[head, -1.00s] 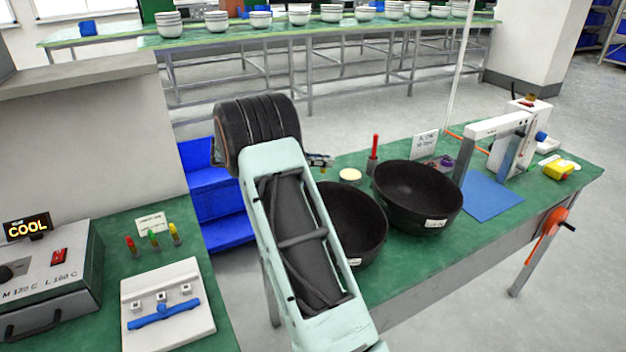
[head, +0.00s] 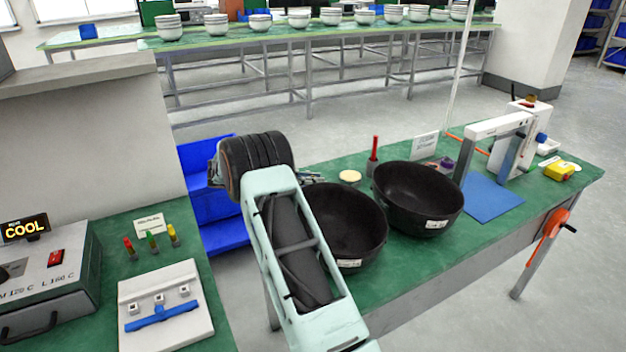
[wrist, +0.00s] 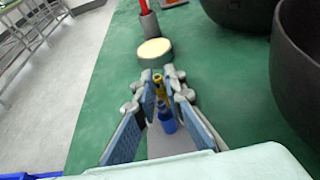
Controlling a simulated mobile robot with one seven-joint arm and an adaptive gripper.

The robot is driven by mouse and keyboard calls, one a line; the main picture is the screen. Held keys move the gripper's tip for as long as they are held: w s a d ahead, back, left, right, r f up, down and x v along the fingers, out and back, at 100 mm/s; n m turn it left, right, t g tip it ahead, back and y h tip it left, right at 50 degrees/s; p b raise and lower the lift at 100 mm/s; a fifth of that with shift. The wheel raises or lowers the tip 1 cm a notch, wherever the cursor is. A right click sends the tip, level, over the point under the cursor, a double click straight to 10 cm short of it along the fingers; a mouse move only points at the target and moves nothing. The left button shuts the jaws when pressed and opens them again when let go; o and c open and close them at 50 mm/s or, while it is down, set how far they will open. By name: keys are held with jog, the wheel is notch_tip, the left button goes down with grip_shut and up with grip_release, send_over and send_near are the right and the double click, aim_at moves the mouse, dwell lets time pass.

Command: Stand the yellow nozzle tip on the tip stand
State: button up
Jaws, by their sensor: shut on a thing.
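My gripper (wrist: 160,78) is shut on a slim yellow piece (wrist: 159,84), which looks like the yellow nozzle tip, with a blue cylinder (wrist: 166,119) at its near end. I cannot tell whether the blue part belongs to it. The held piece is above the green bench. In the head view my gripper (head: 311,178) is mostly hidden behind my wrist. Beyond the fingertips is a round cream-topped disc (wrist: 154,50), also in the head view (head: 350,176). Behind it stands a red rod in a grey base (wrist: 147,22), also in the head view (head: 373,157). I cannot tell which piece is the tip stand.
Two black bowls (head: 345,226) (head: 418,194) stand right of my gripper. A blue mat (head: 490,192) and a white press-like frame (head: 497,126) are farther right. On the left bench are red, green and yellow small pieces (head: 151,240) and a white fixture (head: 165,326).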

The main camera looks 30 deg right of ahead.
jog(key=o, duration=0.8)
jog(key=shift+f, duration=0.1)
jog(key=shift+c, duration=0.2)
jog(key=shift+a+r, duration=0.2)
jog(key=p+v, duration=0.1)
jog(key=v, duration=1)
jog(key=shift+a+r, duration=0.15)
jog(key=shift+a, duration=0.15)
